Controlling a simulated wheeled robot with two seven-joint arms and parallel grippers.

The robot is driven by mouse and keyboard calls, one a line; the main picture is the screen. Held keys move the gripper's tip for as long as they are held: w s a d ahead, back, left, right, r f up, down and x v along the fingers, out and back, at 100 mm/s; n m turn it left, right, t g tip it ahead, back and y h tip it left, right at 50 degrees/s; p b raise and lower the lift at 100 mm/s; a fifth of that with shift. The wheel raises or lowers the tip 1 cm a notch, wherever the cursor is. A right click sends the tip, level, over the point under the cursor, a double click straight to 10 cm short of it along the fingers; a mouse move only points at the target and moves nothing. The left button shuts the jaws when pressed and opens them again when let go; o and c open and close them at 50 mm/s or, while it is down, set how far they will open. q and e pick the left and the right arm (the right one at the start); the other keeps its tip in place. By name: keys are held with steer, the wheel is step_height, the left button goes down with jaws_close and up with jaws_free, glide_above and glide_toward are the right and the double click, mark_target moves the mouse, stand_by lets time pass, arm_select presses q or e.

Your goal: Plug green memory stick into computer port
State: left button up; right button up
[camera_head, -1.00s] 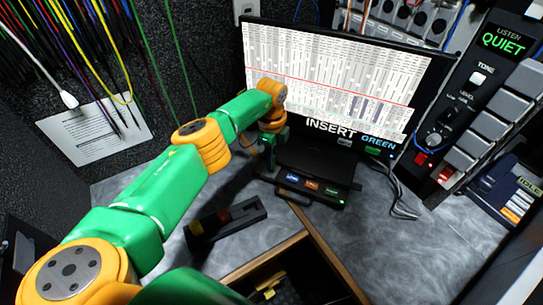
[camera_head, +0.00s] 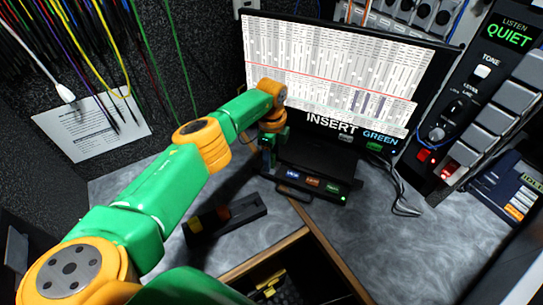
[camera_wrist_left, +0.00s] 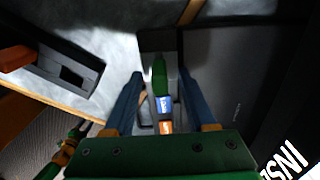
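My left gripper (camera_head: 268,158) is over the left part of the black computer port box (camera_head: 318,194), below the monitor. In the left wrist view its two blue fingers (camera_wrist_left: 160,76) stand apart. A green stick-shaped thing (camera_wrist_left: 159,72), apparently the green memory stick, shows between them, with visible gaps on both sides. Blue and orange labels of the box show just below it. I cannot tell whether the stick sits in a port. The head view shows blue, orange and green labels along the box front. My right gripper cannot be made out.
The monitor (camera_head: 330,70) behind reads INSERT GREEN. A black holder (camera_head: 225,215) lies left of the box; an empty slot shows in the wrist view. An open drawer (camera_head: 310,255) is in front.

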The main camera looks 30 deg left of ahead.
arm_select(q)
step_height(320, 180, up, 7)
steer(key=shift+r, duration=0.1)
stand_by(0.7)
